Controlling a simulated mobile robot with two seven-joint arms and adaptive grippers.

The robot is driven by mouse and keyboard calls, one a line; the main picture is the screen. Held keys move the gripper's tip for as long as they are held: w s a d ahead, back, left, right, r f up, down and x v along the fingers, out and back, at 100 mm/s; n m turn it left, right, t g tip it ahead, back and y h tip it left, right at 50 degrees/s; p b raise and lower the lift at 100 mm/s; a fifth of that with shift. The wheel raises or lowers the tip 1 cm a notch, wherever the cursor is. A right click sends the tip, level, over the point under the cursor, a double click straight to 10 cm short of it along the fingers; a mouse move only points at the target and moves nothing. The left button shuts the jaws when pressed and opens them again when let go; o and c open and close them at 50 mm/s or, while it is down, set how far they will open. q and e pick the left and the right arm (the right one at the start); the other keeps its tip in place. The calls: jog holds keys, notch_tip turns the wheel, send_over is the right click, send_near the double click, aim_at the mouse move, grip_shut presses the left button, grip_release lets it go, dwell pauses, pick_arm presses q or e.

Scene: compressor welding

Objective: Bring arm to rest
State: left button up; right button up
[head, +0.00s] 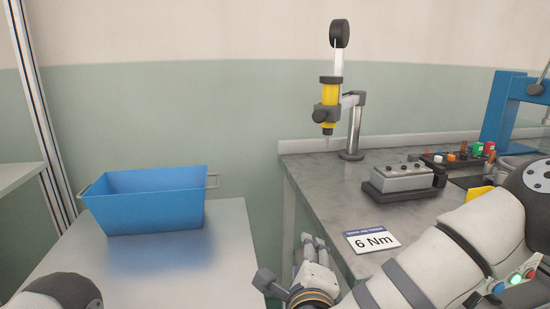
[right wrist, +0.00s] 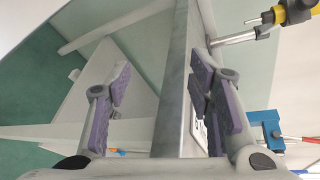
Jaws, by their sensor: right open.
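My right arm (head: 440,250) reaches in from the lower right of the head view, bent in front of the grey workbench. Its gripper (head: 313,245) hangs low beside the bench's left front edge. In the right wrist view the right gripper (right wrist: 168,88) is open, with its two purple-padded fingers spread and nothing held. The bench edge (right wrist: 178,90) shows between the fingers in that picture; I cannot tell how far beyond them it is. Of my left arm only a rounded dark part shows at the lower left of the head view; its gripper is out of view.
A blue bin (head: 146,205) stands on a pale table (head: 226,245) at left. The workbench (head: 313,170) holds a yellow dispenser on a stand (head: 328,93), a grey fixture block (head: 402,178), a "6 Nm" sign (head: 372,240) and a blue frame (head: 500,108). A gap separates the tables.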

jog(key=s+d+f+n+g+y+p, duration=0.1)
jog(key=s+d+f+n+g, duration=0.3)
jog(key=s+f+n, duration=0.6)
jog(key=s+d+f+n+g+y+p, duration=0.15)
jog(key=s+f+n+g, duration=0.4)
jog(key=s+f, duration=0.75)
pick_arm(q)
jog(key=shift+t, duration=0.7)
jog(key=w+r, duration=0.3)
jog(key=shift+d+r, duration=0.15)
jog(key=shift+r, duration=0.15)
pick_arm(e)
jog(key=s+d+n+g+h, duration=0.1)
jog(key=s+d+n+g, duration=0.2)
jog(key=s, duration=0.8)
jog(key=s+d+n+g, duration=0.4)
jog(key=s+d, duration=0.4)
jog(key=s, duration=0.4)
jog(key=shift+d+f+g+h, duration=0.25)
jog(key=shift+g+h, duration=0.1)
jog(key=shift+g, duration=0.1)
jog(key=shift+a, duration=0.1)
